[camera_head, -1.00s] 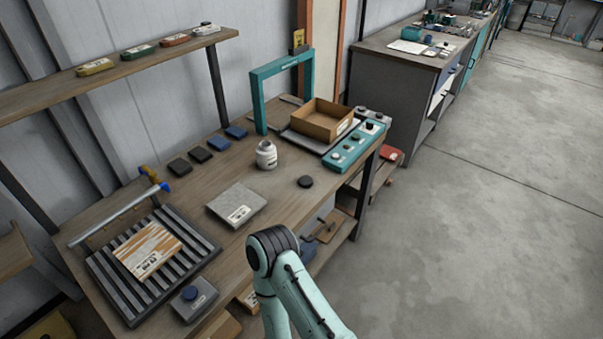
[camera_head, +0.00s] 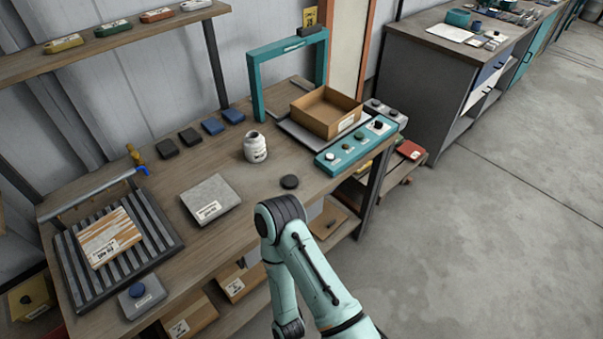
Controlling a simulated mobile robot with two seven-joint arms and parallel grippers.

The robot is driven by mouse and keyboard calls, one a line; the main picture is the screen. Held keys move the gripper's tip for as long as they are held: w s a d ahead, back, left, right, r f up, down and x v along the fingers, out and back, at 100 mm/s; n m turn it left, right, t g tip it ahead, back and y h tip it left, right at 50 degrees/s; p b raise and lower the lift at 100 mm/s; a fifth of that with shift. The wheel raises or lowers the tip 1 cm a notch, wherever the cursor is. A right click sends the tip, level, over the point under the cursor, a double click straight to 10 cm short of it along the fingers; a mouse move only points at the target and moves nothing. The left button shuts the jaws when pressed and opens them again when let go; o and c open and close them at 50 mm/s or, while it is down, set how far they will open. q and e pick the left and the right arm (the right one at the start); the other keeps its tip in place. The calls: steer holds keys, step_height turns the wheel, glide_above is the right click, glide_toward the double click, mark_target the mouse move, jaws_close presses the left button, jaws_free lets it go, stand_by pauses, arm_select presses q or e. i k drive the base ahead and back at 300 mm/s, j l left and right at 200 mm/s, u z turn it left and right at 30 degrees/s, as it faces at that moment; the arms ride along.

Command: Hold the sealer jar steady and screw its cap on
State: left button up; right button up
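The sealer jar (camera_head: 255,148) is a small white jar with a dark-printed label, standing upright on the wooden workbench (camera_head: 235,240). Its narrower top shows no dark cap on it. A dark round disc (camera_head: 289,182), which looks like the cap, lies flat on the bench to the right of the jar and nearer the front edge. The two are apart. One of my arms shows at the bottom, bent in front of the bench edge, but its gripper is out of the picture. My other arm and gripper are not in view either.
A grey slab (camera_head: 210,198) lies left of the jar. An open cardboard box (camera_head: 326,111), a teal control panel (camera_head: 356,146) and a teal frame (camera_head: 257,88) stand to the right and behind. A slatted rack (camera_head: 160,245) fills the left end. The bench around the jar is clear.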

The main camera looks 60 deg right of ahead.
mark_target(254, 143)
steer(key=k+l, duration=0.1)
steer(key=l, duration=0.3)
steer(key=k+l, duration=0.15)
steer(key=l, duration=0.25)
steer(key=k+l, duration=0.1)
steer(key=l, duration=0.3)
steer(key=k+l, duration=0.1)
steer(key=l, duration=0.3)
